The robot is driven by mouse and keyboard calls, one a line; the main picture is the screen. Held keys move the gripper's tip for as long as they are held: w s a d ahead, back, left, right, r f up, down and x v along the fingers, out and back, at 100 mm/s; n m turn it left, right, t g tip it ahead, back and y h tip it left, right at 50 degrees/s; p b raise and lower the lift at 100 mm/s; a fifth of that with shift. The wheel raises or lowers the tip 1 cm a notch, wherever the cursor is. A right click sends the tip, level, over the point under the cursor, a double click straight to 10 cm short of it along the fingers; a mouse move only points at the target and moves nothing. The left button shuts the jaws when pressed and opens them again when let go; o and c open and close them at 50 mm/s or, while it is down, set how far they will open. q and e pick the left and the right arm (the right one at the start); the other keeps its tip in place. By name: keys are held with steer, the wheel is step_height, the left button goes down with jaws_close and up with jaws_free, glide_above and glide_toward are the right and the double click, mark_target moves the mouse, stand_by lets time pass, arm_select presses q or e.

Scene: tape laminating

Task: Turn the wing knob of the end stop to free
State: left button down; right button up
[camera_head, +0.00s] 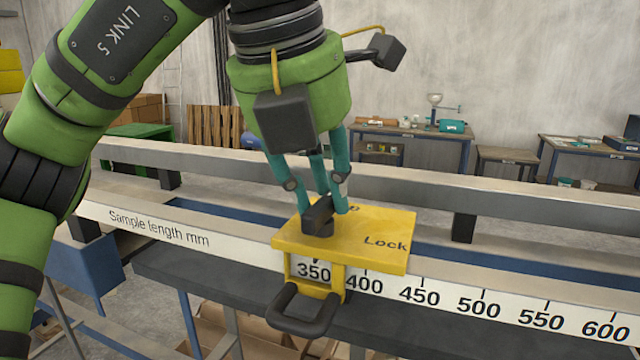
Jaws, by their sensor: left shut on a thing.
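The end stop (375,257) is a yellow block on the rail, with "Lock" printed on the right of its top. Another word on its top is mostly hidden behind my gripper. A black wing knob (318,217) stands on the top's left part, its bar slanting in the view. My left gripper (322,205) points down from above, with its teal fingers shut on the knob. The pointer under the block is near 350 on the scale (480,303). A black loop handle (303,312) sticks out at the front. My right gripper is not in view.
The scale strip reads "Sample length mm" and runs along the rail's front. A long grey beam (540,200) runs behind the end stop. Workbenches (405,132) stand far back by the wall. The rail to the right of the end stop is clear.

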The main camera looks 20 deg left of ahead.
arm_select(q)
steer(key=shift+w+r+n+y, duration=0.15)
steer(key=shift+n+y, duration=0.25)
steer(key=shift+n, duration=0.7)
steer(key=shift+a, duration=0.1)
steer(key=c, duration=1.1)
jaws_free()
steer(key=v, duration=1.2)
steer(key=shift+s, duration=0.3)
